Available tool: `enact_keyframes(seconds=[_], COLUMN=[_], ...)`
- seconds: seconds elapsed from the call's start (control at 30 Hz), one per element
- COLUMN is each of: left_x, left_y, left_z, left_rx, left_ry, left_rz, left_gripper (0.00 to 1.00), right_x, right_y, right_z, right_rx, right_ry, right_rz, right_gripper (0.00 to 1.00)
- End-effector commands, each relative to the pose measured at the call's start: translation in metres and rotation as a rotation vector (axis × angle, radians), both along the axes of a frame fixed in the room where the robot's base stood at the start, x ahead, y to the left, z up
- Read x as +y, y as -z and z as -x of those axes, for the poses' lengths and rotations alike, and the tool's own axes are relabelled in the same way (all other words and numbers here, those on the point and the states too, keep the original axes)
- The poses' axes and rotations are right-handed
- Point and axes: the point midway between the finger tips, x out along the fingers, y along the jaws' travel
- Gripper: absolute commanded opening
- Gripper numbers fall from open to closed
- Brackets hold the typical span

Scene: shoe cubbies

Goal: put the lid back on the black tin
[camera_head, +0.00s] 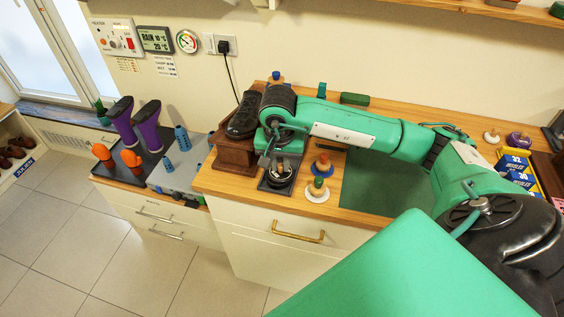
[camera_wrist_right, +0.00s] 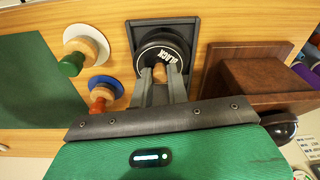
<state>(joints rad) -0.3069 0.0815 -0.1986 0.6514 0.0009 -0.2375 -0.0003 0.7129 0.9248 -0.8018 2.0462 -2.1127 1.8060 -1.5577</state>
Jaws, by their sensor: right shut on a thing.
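My right gripper (camera_head: 279,164) points down over a dark square holder (camera_head: 269,187) near the counter's front edge. In the right wrist view its fingers (camera_wrist_right: 164,84) are shut on the brown knob of a round black lid (camera_wrist_right: 161,50) with white "BLACK" lettering. The lid is over the dark holder (camera_wrist_right: 192,25) there. The black tin (camera_head: 279,175) shows only as a small round dark shape under the gripper, partly hidden. I cannot tell whether the lid touches or sits level on the tin. My left gripper is not in view.
A wooden box (camera_head: 233,156) bearing a black shoe (camera_head: 245,115) is close on the left. A green mat (camera_head: 372,184) lies further right.

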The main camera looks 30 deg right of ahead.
Motion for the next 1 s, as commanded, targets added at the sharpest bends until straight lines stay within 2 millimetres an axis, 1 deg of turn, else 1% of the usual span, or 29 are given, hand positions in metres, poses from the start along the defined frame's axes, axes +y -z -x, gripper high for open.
enact_keyframes(seconds=[0.03,0.4,0.43,0.53,0.57,0.77,0.8,0.87,0.9,1.0], left_x=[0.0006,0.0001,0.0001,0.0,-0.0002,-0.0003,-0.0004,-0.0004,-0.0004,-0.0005], left_y=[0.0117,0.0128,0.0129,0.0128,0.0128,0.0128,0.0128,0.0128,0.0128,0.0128], left_z=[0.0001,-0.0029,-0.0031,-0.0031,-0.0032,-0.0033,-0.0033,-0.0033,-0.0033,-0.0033], left_rx=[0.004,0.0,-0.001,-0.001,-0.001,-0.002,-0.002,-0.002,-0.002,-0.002], left_ry=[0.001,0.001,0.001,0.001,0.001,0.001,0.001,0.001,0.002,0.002], left_rz=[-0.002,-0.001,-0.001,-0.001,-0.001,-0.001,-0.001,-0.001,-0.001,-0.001], left_gripper=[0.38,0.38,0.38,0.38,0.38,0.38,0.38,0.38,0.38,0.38], right_x=[0.0001,0.0002,0.0002,0.0002,0.0002,0.0002,0.0002,0.0002,0.0002,0.0002], right_y=[0.0097,0.0105,0.0105,0.0105,0.0105,0.0106,0.0106,0.0106,0.0106,0.0106], right_z=[-0.0001,-0.0002,-0.0002,-0.0002,-0.0002,-0.0001,-0.0002,-0.0002,-0.0002,-0.0001], right_rx=[-0.001,0.0,0.0,0.0,0.0,0.0,0.0,0.0,0.0,0.0], right_ry=[0.0,0.0,0.0,0.0,0.0,0.0,0.0,0.0,0.0,0.0], right_rz=[0.001,0.0,0.0,0.0,0.0,0.0,0.0,0.0,0.0,0.0], right_gripper=[0.0,0.0,0.18,0.38,0.42,0.42,0.5,0.61,0.64,0.64])
